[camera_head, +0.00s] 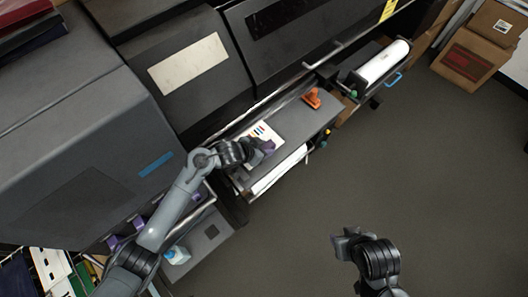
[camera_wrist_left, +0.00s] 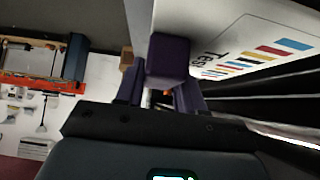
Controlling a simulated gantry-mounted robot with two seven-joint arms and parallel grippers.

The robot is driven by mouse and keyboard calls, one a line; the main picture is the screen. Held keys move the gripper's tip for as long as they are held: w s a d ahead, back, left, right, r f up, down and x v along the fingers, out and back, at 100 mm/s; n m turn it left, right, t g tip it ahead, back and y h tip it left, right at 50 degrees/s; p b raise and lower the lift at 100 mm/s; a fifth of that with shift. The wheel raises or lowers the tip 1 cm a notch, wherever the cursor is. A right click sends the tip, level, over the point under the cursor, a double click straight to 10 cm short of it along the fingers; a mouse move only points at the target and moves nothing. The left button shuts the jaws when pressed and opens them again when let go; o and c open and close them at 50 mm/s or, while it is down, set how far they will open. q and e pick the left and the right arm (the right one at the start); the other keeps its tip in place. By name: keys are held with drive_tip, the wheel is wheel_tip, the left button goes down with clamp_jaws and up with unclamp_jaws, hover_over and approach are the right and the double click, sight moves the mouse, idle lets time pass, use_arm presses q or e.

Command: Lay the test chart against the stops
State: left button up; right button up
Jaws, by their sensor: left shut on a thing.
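The test chart (camera_head: 262,131) is a white card with coloured bars, over the left part of a narrow grey shelf (camera_head: 299,124) on the printer's front. My left gripper (camera_head: 263,147) is shut on it, with purple fingertips at the card's near edge. In the left wrist view the chart (camera_wrist_left: 265,52) shows the word "Test" and rows of coloured bars beside the purple fingers (camera_wrist_left: 172,75). I cannot tell whether the card touches the shelf. I cannot make out the stops. My right gripper (camera_head: 346,240) hangs empty over the floor; its jaw opening is unclear.
An orange tool (camera_head: 312,98) stands on the shelf to the right of the chart. White sheets (camera_head: 279,172) hang below the shelf's front edge. A white roll (camera_head: 383,63) lies further right. Cardboard boxes (camera_head: 468,60) stand at top right. The floor (camera_head: 400,160) is clear.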

use_arm(q)
drive_tip(key=shift+f, duration=1.9)
drive_tip(key=shift+f, duration=0.15)
drive_tip(key=o, duration=1.1)
drive_tip(key=shift+c, duration=0.2)
